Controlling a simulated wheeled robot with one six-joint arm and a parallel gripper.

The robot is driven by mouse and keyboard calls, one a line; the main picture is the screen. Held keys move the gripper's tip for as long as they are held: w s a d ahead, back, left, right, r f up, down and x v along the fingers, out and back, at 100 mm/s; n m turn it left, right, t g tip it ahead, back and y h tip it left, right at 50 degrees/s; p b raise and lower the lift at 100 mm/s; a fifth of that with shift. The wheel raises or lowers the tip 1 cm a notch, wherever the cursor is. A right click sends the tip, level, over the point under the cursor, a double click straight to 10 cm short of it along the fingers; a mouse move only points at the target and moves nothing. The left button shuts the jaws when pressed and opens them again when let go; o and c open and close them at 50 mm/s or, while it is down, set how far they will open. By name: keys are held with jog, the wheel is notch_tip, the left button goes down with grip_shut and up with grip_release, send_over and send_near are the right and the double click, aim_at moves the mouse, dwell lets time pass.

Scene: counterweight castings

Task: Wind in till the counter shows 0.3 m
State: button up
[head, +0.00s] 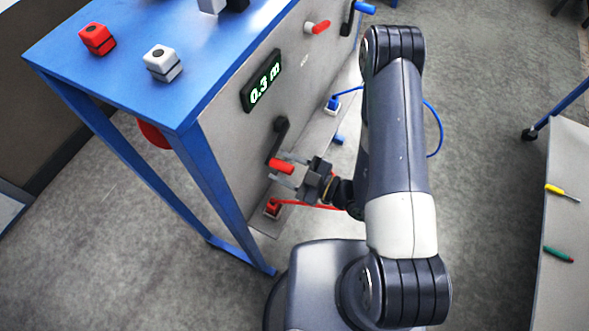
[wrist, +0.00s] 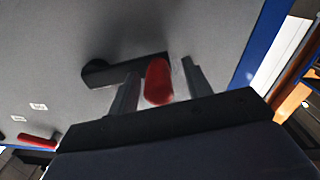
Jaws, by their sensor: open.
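The counter (head: 262,81) on the grey panel of the blue-framed bench reads 0.3 m in the head view. Below it is a black crank (head: 279,138) with a red handle (head: 282,166), pointing down. My gripper (head: 285,174) is at this handle with its jaws apart. In the wrist view the red handle (wrist: 158,82) lies between the two open fingers, with a gap visible at least on the right side. The black crank arm (wrist: 122,70) runs left from it.
A red block (head: 97,38) and a grey block (head: 163,63) stand on the blue bench top.

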jog(key=b+v, duration=0.2)
jog(key=v, duration=0.8)
jog(key=shift+d+b, duration=0.35)
jog(key=shift+b, duration=0.05)
jog(key=shift+s, duration=0.1)
jog(key=shift+a, duration=0.15)
dwell(0.3)
jog(key=shift+p+x, duration=1.45)
jog(key=shift+x, duration=3.75)
